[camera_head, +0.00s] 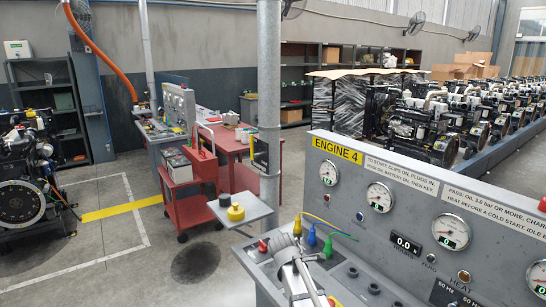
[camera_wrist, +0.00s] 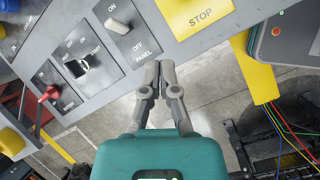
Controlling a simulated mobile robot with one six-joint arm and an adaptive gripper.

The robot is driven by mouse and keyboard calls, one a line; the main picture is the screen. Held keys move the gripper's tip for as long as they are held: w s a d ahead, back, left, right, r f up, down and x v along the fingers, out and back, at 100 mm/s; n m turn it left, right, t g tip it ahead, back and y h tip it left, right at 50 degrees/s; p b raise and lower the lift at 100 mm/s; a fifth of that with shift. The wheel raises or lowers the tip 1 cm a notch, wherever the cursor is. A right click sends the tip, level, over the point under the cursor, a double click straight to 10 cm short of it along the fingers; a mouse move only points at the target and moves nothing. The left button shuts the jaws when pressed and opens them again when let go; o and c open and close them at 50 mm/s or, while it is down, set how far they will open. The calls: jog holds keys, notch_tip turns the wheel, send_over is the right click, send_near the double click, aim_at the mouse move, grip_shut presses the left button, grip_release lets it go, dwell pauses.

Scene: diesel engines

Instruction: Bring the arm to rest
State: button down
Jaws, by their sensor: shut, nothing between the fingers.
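My gripper (camera_wrist: 157,70) shows in the wrist view, its two grey fingers together in front of the teal gripper body. Nothing is held between them. The fingers are near the edge of a grey control panel (camera_wrist: 117,72), with concrete floor behind them to the right. I cannot tell the gap between fingertips and panel. In the head view, a grey jointed shape at the bottom middle looks like part of my arm, but the fingers cannot be made out there.
The ENGINE 4 console (camera_head: 350,170) with gauges fills the right front. A red cart (camera_head: 190,205) and an engine (camera_head: 22,185) stand left. Open floor (camera_head: 130,265) lies between.

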jog(key=s+d+f+m+g+y+b, duration=0.1)
jog(key=s+d+f+m+y, duration=0.1)
jog(key=s+m, duration=0.6)
jog(key=s+d+f+m+g+y+b, duration=0.1)
jog(key=s+d+m+y, duration=0.1)
jog(key=s+d+m, duration=0.3)
jog(key=s+m, duration=0.4)
jog(key=m, duration=0.1)
jog(key=shift+s+d+f, duration=0.25)
jog(key=shift+f, duration=0.15)
jog(key=c, duration=1.3)
grip_release()
jog(key=shift+c, duration=0.2)
